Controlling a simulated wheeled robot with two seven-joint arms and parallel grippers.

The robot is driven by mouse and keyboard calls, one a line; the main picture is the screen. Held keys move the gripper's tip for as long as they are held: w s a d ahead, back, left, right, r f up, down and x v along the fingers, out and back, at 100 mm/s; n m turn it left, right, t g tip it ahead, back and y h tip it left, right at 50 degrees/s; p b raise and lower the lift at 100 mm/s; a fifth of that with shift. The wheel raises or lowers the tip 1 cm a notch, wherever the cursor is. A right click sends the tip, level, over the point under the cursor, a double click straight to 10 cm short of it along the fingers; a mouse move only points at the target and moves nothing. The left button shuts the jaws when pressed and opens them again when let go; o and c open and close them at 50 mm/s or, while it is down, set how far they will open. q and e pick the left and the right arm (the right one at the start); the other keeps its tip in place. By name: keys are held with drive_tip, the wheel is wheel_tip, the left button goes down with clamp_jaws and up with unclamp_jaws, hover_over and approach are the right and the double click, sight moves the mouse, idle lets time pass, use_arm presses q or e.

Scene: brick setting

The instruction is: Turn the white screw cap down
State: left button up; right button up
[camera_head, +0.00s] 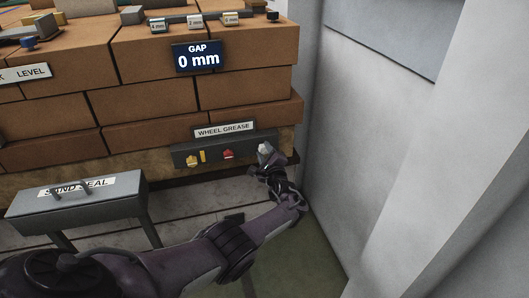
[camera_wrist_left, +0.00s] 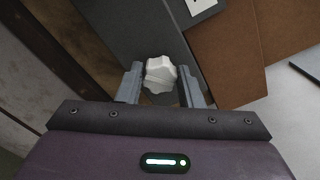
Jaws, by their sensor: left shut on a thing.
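The white screw cap (camera_head: 265,149) sits at the right end of the dark wheel grease panel (camera_head: 214,151), on the lower front of the brick stack. It has a lobed edge in the left wrist view (camera_wrist_left: 160,74). My left gripper (camera_head: 268,163) reaches it from below and in front. In the left wrist view, the two fingers (camera_wrist_left: 161,88) are on either side of the cap, shut on it. The cap's underside and thread are hidden. My right gripper is in neither view.
A yellow cap (camera_head: 193,161) and a red cap (camera_head: 228,154) are on the same panel, left of the white one. A grey sand seal box (camera_head: 110,196) stands at the left. A pale wall (camera_head: 345,150) rises close on the right. A display (camera_head: 198,57) above reads "GAP 0 mm".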

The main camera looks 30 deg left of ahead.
use_arm(q)
drive_tip(key=m, duration=0.2)
drive_tip(key=shift+m, duration=2.4)
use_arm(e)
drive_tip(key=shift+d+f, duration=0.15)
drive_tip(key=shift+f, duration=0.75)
use_arm(q)
drive_tip(key=o, duration=0.9)
drive_tip(key=shift+c, duration=0.2)
drive_tip(key=shift+o, duration=0.5)
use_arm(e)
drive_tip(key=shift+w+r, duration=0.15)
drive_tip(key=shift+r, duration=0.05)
use_arm(q)
drive_tip(key=shift+d+m+p, duration=0.1)
drive_tip(key=shift+m+p, duration=0.2)
drive_tip(key=shift+p, duration=0.05)
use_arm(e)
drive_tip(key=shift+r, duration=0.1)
